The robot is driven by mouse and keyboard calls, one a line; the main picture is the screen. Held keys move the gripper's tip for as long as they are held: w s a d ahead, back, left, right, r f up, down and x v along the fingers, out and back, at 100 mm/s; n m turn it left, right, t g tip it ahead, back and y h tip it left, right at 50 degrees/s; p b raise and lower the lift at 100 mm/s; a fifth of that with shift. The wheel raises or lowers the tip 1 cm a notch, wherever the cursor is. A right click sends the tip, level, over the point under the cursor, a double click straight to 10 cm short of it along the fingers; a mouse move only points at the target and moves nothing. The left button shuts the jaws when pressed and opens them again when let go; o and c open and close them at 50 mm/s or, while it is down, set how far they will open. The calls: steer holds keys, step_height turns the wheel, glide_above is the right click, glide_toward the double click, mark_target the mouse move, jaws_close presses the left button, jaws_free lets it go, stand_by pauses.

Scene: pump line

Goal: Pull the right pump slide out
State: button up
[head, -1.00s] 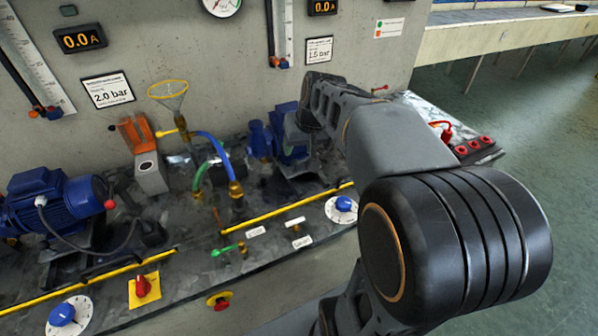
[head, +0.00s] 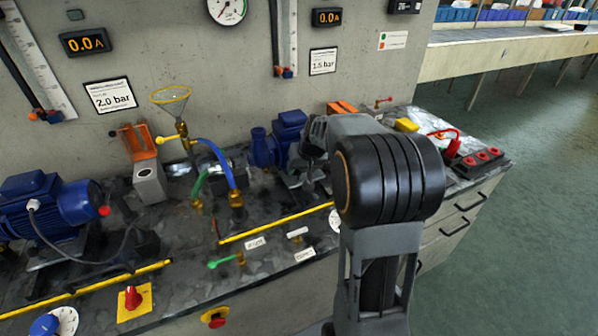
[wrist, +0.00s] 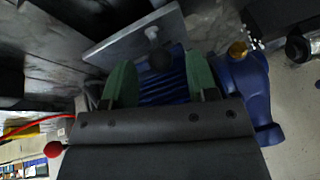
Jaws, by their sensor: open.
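The right pump (head: 275,143) is blue and stands at the back of the bench in the head view, its right part hidden by my arm. In the wrist view a blue pump body (wrist: 250,90) is at the right. My gripper (wrist: 160,78) is open, its two green fingers apart over a ribbed blue part. A grey plate (wrist: 120,42) lies just beyond. Where the slide begins is not clear. The head view hides my fingertips behind my arm.
A yellow rail (head: 275,222) runs along the bench in front of the pump. A red-button box (head: 477,164) and a yellow block (head: 407,125) are to the right. The left pump (head: 45,205) is at far left. Open floor (head: 545,200) lies right of the bench.

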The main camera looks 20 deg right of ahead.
steer(key=shift+w+f, duration=0.25)
steer(key=shift+f, duration=0.35)
jaws_close()
